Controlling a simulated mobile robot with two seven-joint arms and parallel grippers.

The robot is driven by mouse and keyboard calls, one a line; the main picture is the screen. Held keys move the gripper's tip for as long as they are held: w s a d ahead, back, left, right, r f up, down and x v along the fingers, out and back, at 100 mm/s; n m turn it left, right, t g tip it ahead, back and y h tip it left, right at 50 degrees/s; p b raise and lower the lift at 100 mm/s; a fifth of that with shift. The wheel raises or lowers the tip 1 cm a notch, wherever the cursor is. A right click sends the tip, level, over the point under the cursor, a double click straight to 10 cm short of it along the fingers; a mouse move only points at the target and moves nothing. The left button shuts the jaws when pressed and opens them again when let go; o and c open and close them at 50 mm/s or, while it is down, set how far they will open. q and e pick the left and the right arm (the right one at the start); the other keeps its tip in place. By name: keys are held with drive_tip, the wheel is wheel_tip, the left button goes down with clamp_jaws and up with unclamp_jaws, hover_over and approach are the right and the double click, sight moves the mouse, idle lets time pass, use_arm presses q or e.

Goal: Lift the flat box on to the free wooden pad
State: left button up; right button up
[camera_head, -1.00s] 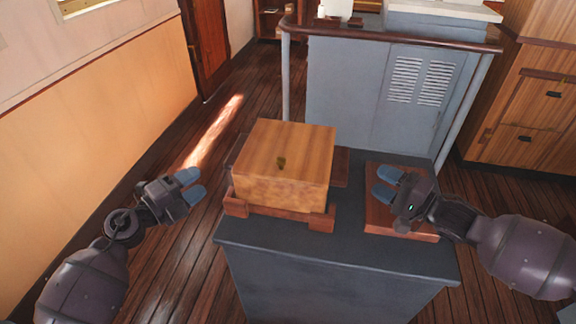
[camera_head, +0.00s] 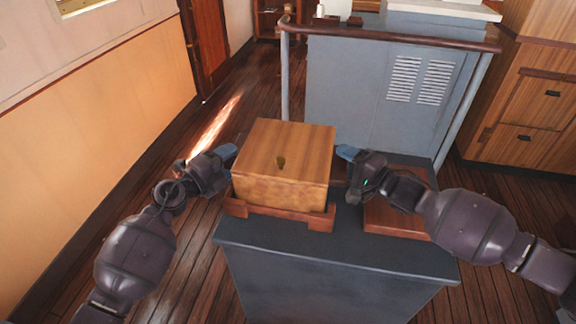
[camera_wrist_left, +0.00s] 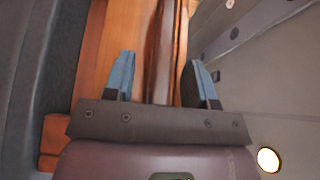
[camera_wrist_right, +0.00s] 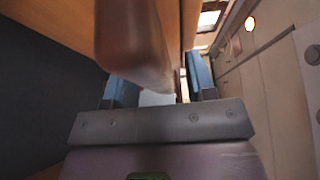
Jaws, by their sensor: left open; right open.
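The flat wooden box (camera_head: 284,163) rests on a reddish wooden stand (camera_head: 278,214) on the left part of the dark pedestal top. The free wooden pad (camera_head: 392,222) lies on the right part, partly hidden under my right arm. My left gripper (camera_head: 228,152) is open at the box's left side. In the left wrist view its blue fingers (camera_wrist_left: 163,80) are apart with dark reddish wood between them. My right gripper (camera_head: 345,153) is open just off the box's right side. In the right wrist view its fingers (camera_wrist_right: 158,92) stand apart, with a rounded brown wooden part in front.
The dark pedestal (camera_head: 330,262) carries the stand and pad. Behind it stands a grey cabinet (camera_head: 390,100) with a wooden rail (camera_head: 390,38). Wooden drawers (camera_head: 530,100) are at the right. Plank floor is free at the left.

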use_arm(q)
drive_tip(key=shift+c, duration=0.3)
use_arm(e)
drive_tip(key=shift+c, duration=0.3)
use_arm(q)
clamp_jaws()
use_arm(e)
clamp_jaws()
drive_tip(key=shift+r, duration=0.1)
